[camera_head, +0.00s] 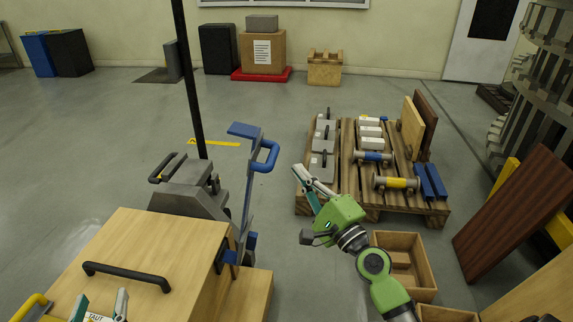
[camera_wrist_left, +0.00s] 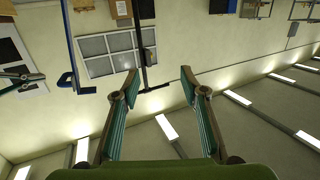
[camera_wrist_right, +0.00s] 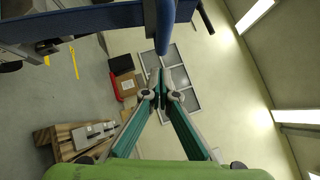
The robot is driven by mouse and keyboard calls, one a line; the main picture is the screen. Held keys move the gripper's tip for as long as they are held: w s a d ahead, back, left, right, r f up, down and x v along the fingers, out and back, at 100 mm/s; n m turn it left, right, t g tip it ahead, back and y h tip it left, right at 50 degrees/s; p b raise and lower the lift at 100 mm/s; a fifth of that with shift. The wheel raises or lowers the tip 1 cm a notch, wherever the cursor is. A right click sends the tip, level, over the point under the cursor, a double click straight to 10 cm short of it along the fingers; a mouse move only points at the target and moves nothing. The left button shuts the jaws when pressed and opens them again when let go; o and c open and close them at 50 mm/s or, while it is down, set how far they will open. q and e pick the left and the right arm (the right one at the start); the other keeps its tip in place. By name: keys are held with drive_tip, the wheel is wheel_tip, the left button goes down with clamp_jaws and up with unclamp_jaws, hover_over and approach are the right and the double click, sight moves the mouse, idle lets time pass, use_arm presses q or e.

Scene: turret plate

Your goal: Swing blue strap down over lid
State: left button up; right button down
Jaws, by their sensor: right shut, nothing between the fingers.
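The blue strap (camera_head: 247,190) stands upright at the far right edge of the wooden box, with a flat top end and a looped handle (camera_head: 266,158) on its right side. The box's wooden lid (camera_head: 150,245) has a black bar handle and is not covered by the strap. My right gripper (camera_head: 299,172) is shut and empty, to the right of the strap and apart from it in the head view. In the right wrist view the strap (camera_wrist_right: 100,18) crosses the top, near the fingertips. My left gripper (camera_head: 98,304) is open and empty at the bottom left, by the box's near side.
A grey device (camera_head: 190,195) with a black handle stands behind the box, near a black post (camera_head: 190,80). A pallet (camera_head: 345,150) with grey blocks and rollers is to the right. An open wooden crate (camera_head: 425,265) sits beside my right arm.

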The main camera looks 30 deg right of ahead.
use_arm(q)
drive_tip(key=s+a+f+g+y+p, duration=0.1)
drive_tip(key=s+f+g, duration=0.3)
drive_tip(key=f, duration=0.5)
drive_tip(key=shift+a+f+g+y+p, duration=0.2)
drive_tip(key=shift+a+g+y+p, duration=0.15)
drive_tip(key=shift+a+g, duration=0.3)
use_arm(e)
drive_tip(key=shift+w+a+r, duration=0.35)
drive_tip(key=shift+w+a, duration=0.15)
drive_tip(key=shift+a, duration=0.25)
drive_tip(key=shift+w+a+r, duration=0.3)
drive_tip(key=shift+w+a, duration=0.2)
drive_tip(key=shift+a, duration=0.2)
use_arm(q)
drive_tip(key=shift+s, duration=0.1)
use_arm(e)
drive_tip(key=shift+r, duration=0.1)
